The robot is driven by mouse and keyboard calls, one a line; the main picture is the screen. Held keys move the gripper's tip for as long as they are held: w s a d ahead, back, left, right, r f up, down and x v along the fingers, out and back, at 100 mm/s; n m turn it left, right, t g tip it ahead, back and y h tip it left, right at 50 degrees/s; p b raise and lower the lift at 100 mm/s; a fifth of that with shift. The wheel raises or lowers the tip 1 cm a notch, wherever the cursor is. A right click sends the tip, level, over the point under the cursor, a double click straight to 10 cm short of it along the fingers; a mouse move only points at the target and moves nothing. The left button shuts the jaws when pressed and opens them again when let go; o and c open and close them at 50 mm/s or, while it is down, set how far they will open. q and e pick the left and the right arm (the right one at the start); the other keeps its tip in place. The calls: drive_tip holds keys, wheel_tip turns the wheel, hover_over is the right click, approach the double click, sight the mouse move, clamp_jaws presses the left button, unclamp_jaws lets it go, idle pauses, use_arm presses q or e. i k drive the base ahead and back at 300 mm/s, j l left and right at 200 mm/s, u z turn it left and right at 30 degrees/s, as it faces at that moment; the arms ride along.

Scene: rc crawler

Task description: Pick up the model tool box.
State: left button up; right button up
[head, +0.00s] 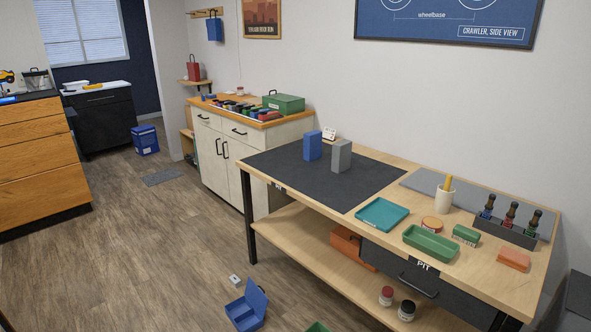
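No label that I can read marks one thing as the model tool box, and several boxes could be it. A green box with a dark handle (284,103) sits on the wooden top of the white cabinet. An orange box (346,241) is on the workbench's lower shelf, partly hidden by the bench. A blue box with its lid up (246,308) is on the floor at the bottom. A small red box with a handle (194,71) stands on a wall shelf. Neither of my grippers shows in the head view.
The workbench (480,281) carries two upright blocks on a dark mat (275,170), a teal tray (382,215), a green tray (430,243) and a bottle rack (503,230). Jars stand on its lower shelf. The wooden floor (130,240) at left is mostly clear.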

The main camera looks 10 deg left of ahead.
sight(235, 281)
drive_tip(key=i+j+z, duration=0.25)
drive_tip(key=i+j, duration=0.15)
drive_tip(key=j, duration=0.25)
drive_tip(key=i+j+z, duration=0.15)
drive_tip(key=j, duration=0.2)
drive_tip(key=i+j+z, duration=0.1)
drive_tip(key=j, duration=0.3)
drive_tip(key=i+j+z, duration=0.25)
drive_tip(key=i+j, duration=0.15)
drive_tip(key=j, duration=0.4)
drive_tip(key=i+j+z, duration=0.15)
drive_tip(key=j, duration=0.25)
